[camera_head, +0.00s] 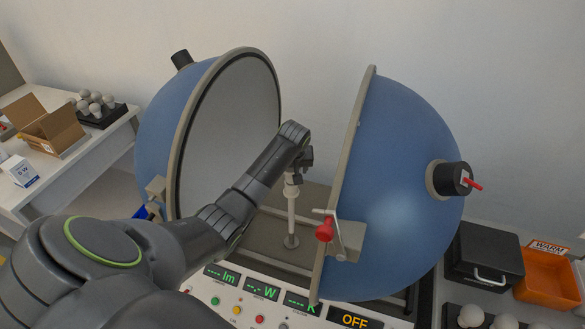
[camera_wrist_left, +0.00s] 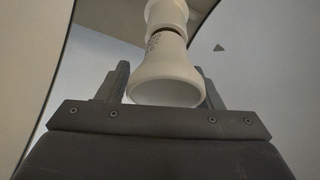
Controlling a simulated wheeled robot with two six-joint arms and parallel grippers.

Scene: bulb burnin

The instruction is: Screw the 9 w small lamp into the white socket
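A white lamp (camera_wrist_left: 165,75) with a flared wide end shows in the left wrist view. Small dark lettering on its neck is too small to read. My left gripper (camera_wrist_left: 165,92) has a finger on each side of the wide end, appearing to touch it. The lamp's narrow end meets a white cylindrical piece (camera_wrist_left: 166,13), which looks like the socket; how deep it sits cannot be seen. In the head view my left gripper (camera_head: 299,160) is above the white post (camera_head: 291,215) between the open sphere halves and hides most of the lamp. My right gripper is out of view.
Blue sphere halves (camera_head: 405,185) stand open on both sides of my arm, their rims close by. A red-handled latch (camera_head: 325,229) sticks out right of the post. The control panel (camera_head: 245,310) is in front. Left are boxes (camera_head: 50,128); right are a black case (camera_head: 484,258) and an orange bin (camera_head: 548,280).

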